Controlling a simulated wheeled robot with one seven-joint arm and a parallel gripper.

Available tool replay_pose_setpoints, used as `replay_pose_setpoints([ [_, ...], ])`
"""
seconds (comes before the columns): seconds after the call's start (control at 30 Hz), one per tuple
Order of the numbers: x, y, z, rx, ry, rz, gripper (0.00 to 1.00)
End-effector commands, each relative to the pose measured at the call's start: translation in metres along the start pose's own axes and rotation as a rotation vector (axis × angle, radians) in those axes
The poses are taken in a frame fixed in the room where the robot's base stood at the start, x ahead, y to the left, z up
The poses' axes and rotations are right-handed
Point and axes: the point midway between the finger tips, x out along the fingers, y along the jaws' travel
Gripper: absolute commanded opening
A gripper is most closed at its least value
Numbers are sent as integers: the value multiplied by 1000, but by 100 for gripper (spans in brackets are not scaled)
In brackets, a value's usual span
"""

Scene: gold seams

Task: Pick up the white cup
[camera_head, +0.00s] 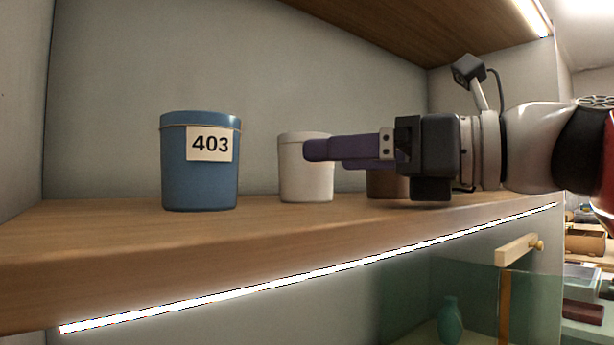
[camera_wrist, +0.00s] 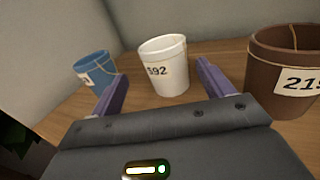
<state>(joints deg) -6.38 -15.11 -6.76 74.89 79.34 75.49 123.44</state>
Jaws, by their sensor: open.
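The white cup (camera_head: 306,180) stands upright on the wooden shelf, between a blue cup and a brown cup. In the wrist view the white cup (camera_wrist: 165,68) shows part of a number, "692" or similar, and a thin gold line. My gripper (camera_head: 318,152) reaches in from the right, and its purple fingers overlap the white cup's upper right side in the head view. In the wrist view my gripper (camera_wrist: 160,88) is open, with the cup ahead of and between the fingertips. I cannot tell whether a finger touches it.
The blue cup (camera_head: 200,175) labelled 403 stands left of the white cup. The brown cup (camera_wrist: 286,75) stands close on the right, partly behind my gripper in the head view. The shelf (camera_head: 110,235) has a lit front edge, and a wooden board (camera_head: 390,25) hangs above.

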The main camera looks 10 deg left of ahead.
Motion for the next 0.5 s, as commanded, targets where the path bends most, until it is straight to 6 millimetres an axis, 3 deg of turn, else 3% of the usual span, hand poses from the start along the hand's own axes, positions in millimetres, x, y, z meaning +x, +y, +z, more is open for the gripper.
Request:
replay_pose_setpoints([
  [0.3, 40, -8, -1, 1, 1, 3, 80],
  [0.5, 53, -8, -1, 0, 0, -1, 80],
])
